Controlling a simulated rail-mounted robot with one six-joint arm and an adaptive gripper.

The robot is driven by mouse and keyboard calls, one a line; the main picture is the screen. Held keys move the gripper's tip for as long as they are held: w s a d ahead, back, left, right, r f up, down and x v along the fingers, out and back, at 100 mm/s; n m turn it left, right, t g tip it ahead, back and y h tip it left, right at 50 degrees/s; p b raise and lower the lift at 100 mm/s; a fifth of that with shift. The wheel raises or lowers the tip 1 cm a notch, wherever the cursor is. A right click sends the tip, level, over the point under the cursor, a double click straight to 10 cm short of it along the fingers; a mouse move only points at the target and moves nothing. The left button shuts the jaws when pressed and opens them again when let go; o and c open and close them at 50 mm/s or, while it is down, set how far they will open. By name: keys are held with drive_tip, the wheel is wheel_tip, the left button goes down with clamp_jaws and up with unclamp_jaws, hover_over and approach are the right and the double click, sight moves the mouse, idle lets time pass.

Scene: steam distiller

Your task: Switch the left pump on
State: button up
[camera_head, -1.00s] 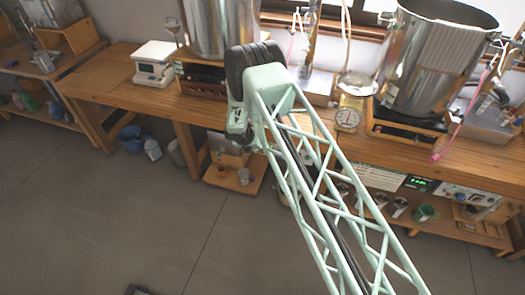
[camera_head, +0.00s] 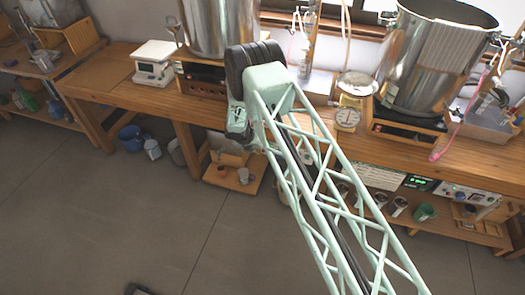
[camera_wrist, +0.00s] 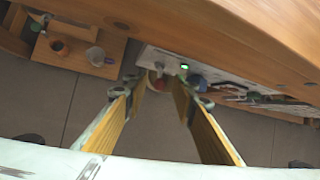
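My gripper (camera_wrist: 160,105) is open in the wrist view, with two yellow-lined fingers apart and nothing between them. Beyond the fingertips, under the bench edge, is a white panel (camera_wrist: 152,58) with a small green light, partly hidden by a finger. A white-fronted unit (camera_head: 376,177), a unit with a green display (camera_head: 418,183) and a unit with knobs (camera_head: 468,194) sit under the bench at the right. I cannot tell which of these is the left pump, or its switch state.
A low shelf (camera_wrist: 75,55) holds small cups.

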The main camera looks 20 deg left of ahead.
drive_tip(key=shift+r, duration=0.1)
drive_tip(key=v, duration=1.1)
drive_tip(key=shift+s+r, duration=0.25)
drive_tip(key=shift+r, duration=0.05)
drive_tip(key=shift+a, duration=0.15)
idle(0.5)
